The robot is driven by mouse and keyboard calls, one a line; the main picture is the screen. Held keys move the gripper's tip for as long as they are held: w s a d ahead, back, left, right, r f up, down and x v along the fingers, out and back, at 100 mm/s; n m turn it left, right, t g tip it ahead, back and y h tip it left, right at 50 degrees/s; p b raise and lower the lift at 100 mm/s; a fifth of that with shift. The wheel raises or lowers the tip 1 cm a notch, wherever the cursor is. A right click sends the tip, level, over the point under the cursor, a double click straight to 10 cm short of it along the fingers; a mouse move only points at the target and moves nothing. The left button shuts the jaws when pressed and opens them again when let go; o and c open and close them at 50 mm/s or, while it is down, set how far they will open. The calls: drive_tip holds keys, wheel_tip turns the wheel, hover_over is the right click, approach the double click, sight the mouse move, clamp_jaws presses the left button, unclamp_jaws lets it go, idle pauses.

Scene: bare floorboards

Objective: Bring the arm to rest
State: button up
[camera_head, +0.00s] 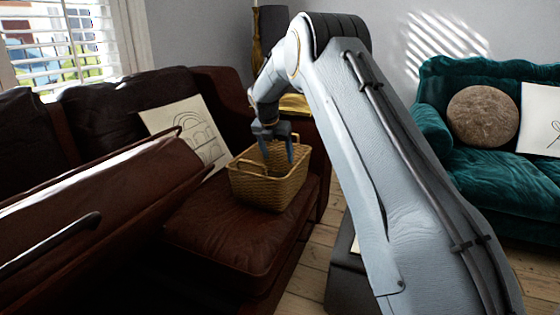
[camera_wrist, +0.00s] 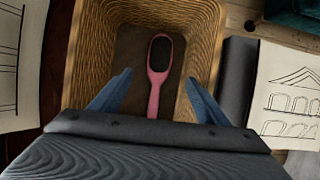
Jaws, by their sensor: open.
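My arm reaches out from the right of the head view, and my gripper (camera_head: 277,158) points down over the wicker basket (camera_head: 252,190). Its two blue fingers are spread apart. In the wrist view my gripper (camera_wrist: 155,95) also shows open, with nothing between its fingertips touching them. Below it, inside the basket (camera_wrist: 90,62), lies a pink hairbrush (camera_wrist: 153,92) with a dark pad, its handle toward me. The brush is not visible in the head view, where the basket wall hides it.
The basket stands on the seat of a brown leather sofa (camera_head: 225,232), with a pillow (camera_head: 190,130) behind it. A teal sofa (camera_head: 510,190) with cushions stands at the right. A strip of wooden floor (camera_head: 312,262) shows between. A lamp (camera_head: 271,40) stands behind the arm.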

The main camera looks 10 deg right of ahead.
drive_tip(key=shift+v, duration=0.75)
